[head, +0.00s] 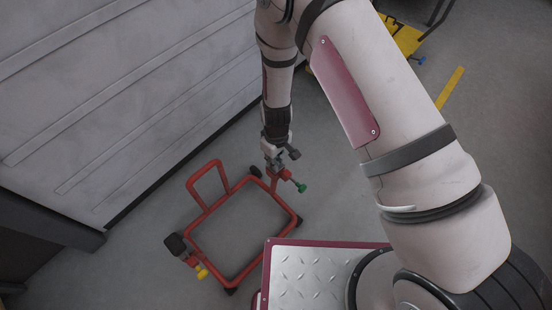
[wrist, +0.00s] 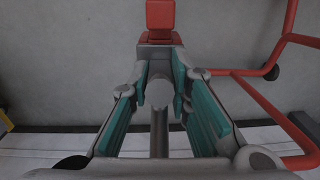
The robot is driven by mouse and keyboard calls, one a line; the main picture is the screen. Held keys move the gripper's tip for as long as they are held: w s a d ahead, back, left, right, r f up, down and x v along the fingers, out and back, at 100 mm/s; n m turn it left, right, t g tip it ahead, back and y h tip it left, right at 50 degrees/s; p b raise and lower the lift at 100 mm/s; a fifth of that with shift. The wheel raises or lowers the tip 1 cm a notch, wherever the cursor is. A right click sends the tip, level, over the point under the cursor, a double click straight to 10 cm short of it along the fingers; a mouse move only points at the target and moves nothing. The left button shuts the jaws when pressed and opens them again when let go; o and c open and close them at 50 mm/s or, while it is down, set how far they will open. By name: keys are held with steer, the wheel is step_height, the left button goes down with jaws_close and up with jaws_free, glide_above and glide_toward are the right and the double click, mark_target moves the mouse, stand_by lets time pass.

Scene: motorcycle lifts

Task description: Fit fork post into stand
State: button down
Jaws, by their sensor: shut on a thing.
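The stand is a red tubular frame (head: 236,274) lying on the floor, with a raised loop at its left. A red fitting with a green knob (head: 301,187) is at its upper right corner. My gripper (head: 275,158) is directly above that fitting, pointing down. In the wrist view my gripper (wrist: 160,78) has its teal-padded fingers shut on a grey post (wrist: 159,93), the fork post. A red block (wrist: 160,17) shows just beyond the fingertips. The fingers hide part of the post, and I cannot tell whether its lower end is in the fitting.
A black pad (head: 175,243) and yellow knob (head: 203,273) are at the stand's lower left corner. A pale ribbed wall (head: 110,90) runs along the left. My base plate is close below. Yellow equipment (head: 402,38) stands at the upper right.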

steer(key=shift+f, duration=0.4)
steer(key=c, duration=1.4)
jaws_free()
step_height(320, 180, up, 12)
steer(key=shift+r, duration=0.1)
